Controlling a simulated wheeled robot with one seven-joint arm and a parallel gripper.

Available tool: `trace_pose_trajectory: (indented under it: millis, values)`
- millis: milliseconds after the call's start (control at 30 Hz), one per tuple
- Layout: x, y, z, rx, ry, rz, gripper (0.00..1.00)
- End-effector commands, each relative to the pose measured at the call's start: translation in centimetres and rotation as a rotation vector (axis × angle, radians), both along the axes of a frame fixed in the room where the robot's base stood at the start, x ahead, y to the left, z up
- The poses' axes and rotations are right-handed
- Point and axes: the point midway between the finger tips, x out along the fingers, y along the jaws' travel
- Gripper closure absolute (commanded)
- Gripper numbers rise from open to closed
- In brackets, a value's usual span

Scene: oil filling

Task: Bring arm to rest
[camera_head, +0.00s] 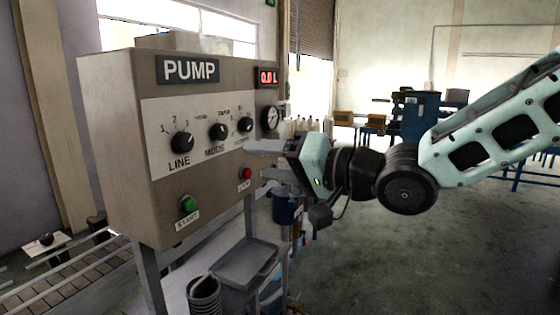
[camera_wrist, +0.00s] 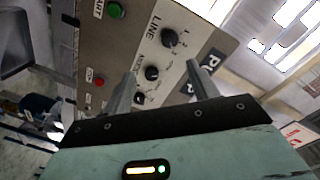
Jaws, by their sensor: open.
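My gripper (camera_head: 262,146) is at the end of my arm, in front of the right part of the pump panel (camera_head: 152,107). In the wrist view my gripper (camera_wrist: 162,80) shows two fingers spread apart with nothing between them. The panel has a LINE knob (camera_head: 182,142), a middle knob (camera_head: 218,130) and a right knob (camera_head: 245,124). Below are a green START button (camera_head: 188,204) and a red button (camera_head: 246,173). Whether a fingertip touches the panel cannot be told.
A grey tray (camera_head: 243,268) and a dark ribbed container (camera_head: 204,296) stand below the panel. A blue container (camera_head: 287,207) is below my gripper. A conveyor (camera_head: 75,272) runs at lower left. Blue equipment (camera_head: 415,115) stands at the back. The floor (camera_head: 420,260) at right is clear.

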Motion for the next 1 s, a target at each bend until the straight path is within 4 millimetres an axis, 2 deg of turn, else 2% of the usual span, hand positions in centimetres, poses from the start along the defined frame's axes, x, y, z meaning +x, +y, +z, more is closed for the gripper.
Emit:
trace_pose_trajectory:
  millis: [67, 167, 200, 300, 367, 433, 500, 600, 700, 833, 1000]
  values:
    - [-0.8, 0.1, -2.9, -0.123, -0.004, -0.027, 0.41]
    - [-2.4, -1.2, -8.3, -0.386, -0.009, -0.071, 0.41]
    - [-3.4, -2.3, -10.6, -0.509, -0.008, -0.083, 0.41]
    - [-6.5, -6.1, -15.5, -0.81, 0.015, -0.08, 0.41]
    - [-8.9, -8.7, -17.7, -0.972, 0.044, -0.054, 0.41]
    - [-12.0, -11.8, -19.6, -1.134, 0.089, 0.0, 0.41]
    - [-15.3, -14.5, -20.8, -1.257, 0.143, 0.072, 0.41]
    - [-19.4, -17.3, -21.8, -1.366, 0.217, 0.183, 0.41]
    - [-22.3, -19.0, -22.1, -1.416, 0.272, 0.273, 0.41]
    - [-24.0, -19.8, -22.1, -1.438, 0.303, 0.331, 0.41]
    - [-24.1, -19.9, -22.1, -1.439, 0.309, 0.337, 0.41]
